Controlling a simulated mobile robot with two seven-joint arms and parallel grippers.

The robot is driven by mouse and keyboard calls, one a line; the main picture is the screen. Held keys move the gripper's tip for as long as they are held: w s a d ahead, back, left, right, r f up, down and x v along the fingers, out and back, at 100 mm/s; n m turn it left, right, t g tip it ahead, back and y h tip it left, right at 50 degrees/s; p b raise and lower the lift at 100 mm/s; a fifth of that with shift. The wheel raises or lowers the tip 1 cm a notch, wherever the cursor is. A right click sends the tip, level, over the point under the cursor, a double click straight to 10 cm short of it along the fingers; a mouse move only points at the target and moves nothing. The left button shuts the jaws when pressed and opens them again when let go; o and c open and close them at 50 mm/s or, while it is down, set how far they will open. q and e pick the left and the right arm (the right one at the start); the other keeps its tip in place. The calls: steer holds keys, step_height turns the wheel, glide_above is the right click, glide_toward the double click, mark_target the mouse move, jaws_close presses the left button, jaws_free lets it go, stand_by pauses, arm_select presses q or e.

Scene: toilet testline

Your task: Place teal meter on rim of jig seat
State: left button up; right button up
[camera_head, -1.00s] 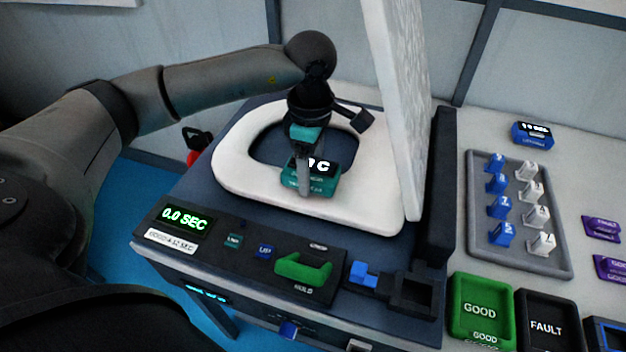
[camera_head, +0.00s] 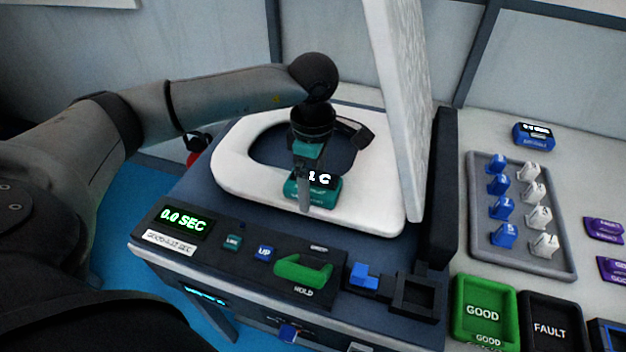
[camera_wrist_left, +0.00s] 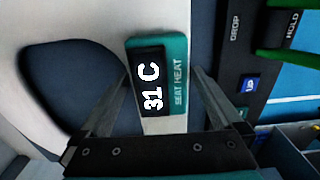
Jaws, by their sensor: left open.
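The teal meter (camera_head: 322,193) sits on the front rim of the white jig seat (camera_head: 245,178). In the left wrist view the meter (camera_wrist_left: 178,75) shows "31 C" on its black display and "SEAT HEAT" on its teal face. It lies on the white seat rim (camera_wrist_left: 160,17) beside the dark seat opening. My left gripper (camera_head: 306,205) is over the meter, in front of it in the head view. In the left wrist view its fingers (camera_wrist_left: 152,92) stand apart on either side of the meter's near end. My right gripper is not in view.
The raised white lid (camera_head: 400,110) stands right of the seat. A control panel with a green HOLD handle (camera_head: 303,271) runs along the front. A grey tray (camera_head: 520,240) of blue and white pieces, a green GOOD bin (camera_head: 485,305) and a black FAULT bin (camera_head: 550,322) are at right.

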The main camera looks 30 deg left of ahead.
mark_target(313, 182)
arm_select(q)
steer(key=shift+r, duration=0.25)
step_height(313, 182, up, 6)
steer(key=shift+r+p, duration=0.25)
steer(key=shift+p, duration=0.5)
steer(key=shift+r, duration=0.4)
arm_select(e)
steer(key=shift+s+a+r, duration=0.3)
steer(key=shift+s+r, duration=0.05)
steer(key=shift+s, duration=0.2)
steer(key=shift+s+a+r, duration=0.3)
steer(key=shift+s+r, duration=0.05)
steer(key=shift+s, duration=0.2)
arm_select(q)
steer(key=shift+s+a, duration=0.1)
